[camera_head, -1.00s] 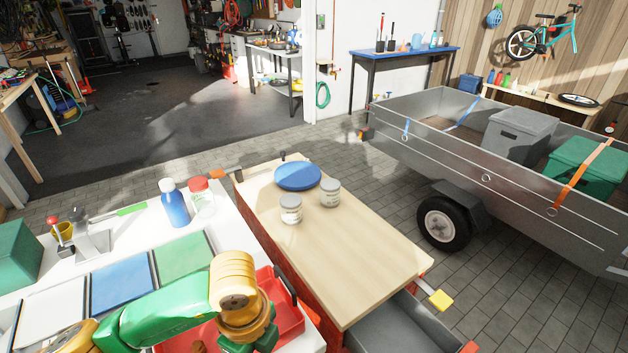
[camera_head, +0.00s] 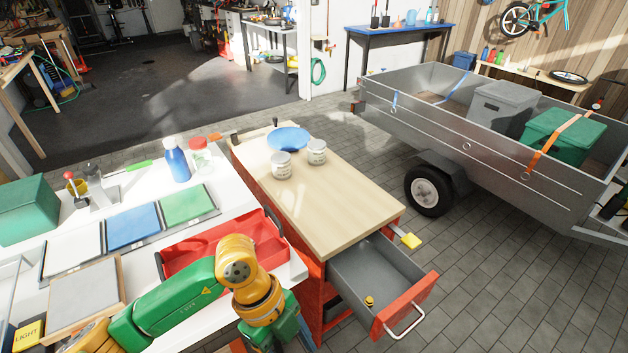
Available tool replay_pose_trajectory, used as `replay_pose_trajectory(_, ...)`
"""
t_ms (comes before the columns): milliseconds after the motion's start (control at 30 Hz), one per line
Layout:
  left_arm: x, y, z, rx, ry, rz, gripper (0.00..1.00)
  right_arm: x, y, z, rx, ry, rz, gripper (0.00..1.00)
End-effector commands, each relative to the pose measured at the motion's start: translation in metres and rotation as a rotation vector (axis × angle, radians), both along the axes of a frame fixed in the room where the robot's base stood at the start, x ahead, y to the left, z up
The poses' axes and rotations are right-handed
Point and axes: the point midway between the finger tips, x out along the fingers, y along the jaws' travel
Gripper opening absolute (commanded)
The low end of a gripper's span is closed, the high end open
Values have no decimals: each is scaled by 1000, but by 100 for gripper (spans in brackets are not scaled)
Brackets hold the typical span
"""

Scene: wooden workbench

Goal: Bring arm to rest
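My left arm (camera_head: 165,305), green and yellow, comes in from the lower left and bends down at a yellow joint in front of the white table. Its lower green link runs out of the bottom edge, so the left gripper is not seen. No part of my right arm or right gripper shows. The red tray (camera_head: 190,258) lies on the white table just behind the arm. The open drawer (camera_head: 385,262) of the red cabinet is to the right of the arm, with a small yellow object (camera_head: 370,301) inside.
Two jars (camera_head: 281,165) (camera_head: 317,152) and a blue plate (camera_head: 289,138) stand on the wooden cabinet top (camera_head: 330,205). A blue bottle (camera_head: 177,160) and red-lidded jar (camera_head: 199,155) stand on the white table. The drawer's red front (camera_head: 408,304) juts over the paved floor. A trailer (camera_head: 450,140) is behind.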

Motion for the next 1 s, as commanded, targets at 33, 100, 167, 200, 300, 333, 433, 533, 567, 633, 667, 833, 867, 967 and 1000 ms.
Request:
replay_pose_trajectory(33,-5,-11,0,-70,38,-10,66,1,0,0,0,-2,0,0)
replay_pose_trajectory(100,-11,-32,4,-213,97,-24,66,1,0,0,0,-2,0,0)
replay_pose_trajectory(167,-13,-53,11,-374,149,-19,66,1,0,0,0,-2,0,0)
replay_pose_trajectory(200,-11,-69,17,-507,181,5,66,1,0,0,0,-2,0,0)
replay_pose_trajectory(300,16,-101,37,-880,213,171,66,1,0,0,0,-2,0,0)
replay_pose_trajectory(333,32,-104,40,-985,199,258,66,1,0,0,0,-1,0,0)
replay_pose_trajectory(433,93,-91,25,-1211,96,628,66,0,0,0,0,0,0,0)
replay_pose_trajectory(533,139,-45,-34,-1211,-44,1044,66,0,0,0,0,0,0,0)
replay_pose_trajectory(567,145,-28,-59,-1170,-84,1166,66,0,0,0,0,0,0,0)
replay_pose_trajectory(633,143,14,-122,-1018,-155,1415,66,0,0,0,0,0,0,0)
replay_pose_trajectory(667,135,31,-148,-938,-176,1504,66,0,0,0,0,0,0,0)
replay_pose_trajectory(833,36,110,-279,-397,-175,1840,66,0,0,0,0,1,0,0)
replay_pose_trajectory(867,11,120,-296,-297,-157,1875,66,0,0,0,0,1,0,0)
replay_pose_trajectory(967,-73,143,-338,3,-72,1938,66,-1,0,0,0,1,0,0)
replay_pose_trajectory(1000,-103,149,-348,100,-34,1949,66,-1,0,0,0,2,0,0)
